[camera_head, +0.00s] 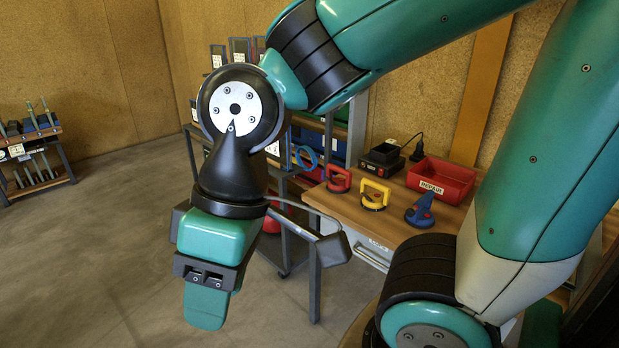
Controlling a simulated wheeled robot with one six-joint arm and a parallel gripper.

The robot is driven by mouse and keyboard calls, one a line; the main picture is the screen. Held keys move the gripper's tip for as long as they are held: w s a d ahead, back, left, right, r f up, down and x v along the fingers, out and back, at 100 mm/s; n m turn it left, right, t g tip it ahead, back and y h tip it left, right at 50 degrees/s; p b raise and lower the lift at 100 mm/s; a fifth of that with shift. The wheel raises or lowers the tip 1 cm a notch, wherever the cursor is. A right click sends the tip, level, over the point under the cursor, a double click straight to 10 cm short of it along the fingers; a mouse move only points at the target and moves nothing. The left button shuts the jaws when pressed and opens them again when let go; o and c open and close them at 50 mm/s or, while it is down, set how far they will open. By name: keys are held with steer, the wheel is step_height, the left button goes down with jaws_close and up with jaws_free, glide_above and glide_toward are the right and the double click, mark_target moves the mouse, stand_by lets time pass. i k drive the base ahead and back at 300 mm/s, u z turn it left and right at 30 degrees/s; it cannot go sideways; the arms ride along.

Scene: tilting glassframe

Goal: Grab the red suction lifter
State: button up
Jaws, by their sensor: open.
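The red suction lifter (339,179) sits upright on the wooden workbench (335,206), near its left end. It is the leftmost of three lifters there. My gripper (208,297) hangs in front of the bench, lower left of the red lifter in the picture and clearly apart from it. It points downward, is open, and no object shows in it. Its fingers overlap from this angle, so the gap between them is hard to see.
A yellow lifter (375,195) and a blue lifter (420,211) stand to the right of the red one. A red REPAIR bin (440,178) and black charger (381,160) are behind them.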

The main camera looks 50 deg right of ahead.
mark_target(343, 186)
steer(key=z, duration=0.15)
steer(key=i, duration=0.8)
steer(key=z, duration=0.85)
steer(key=i, duration=0.6)
steer(key=z, duration=0.4)
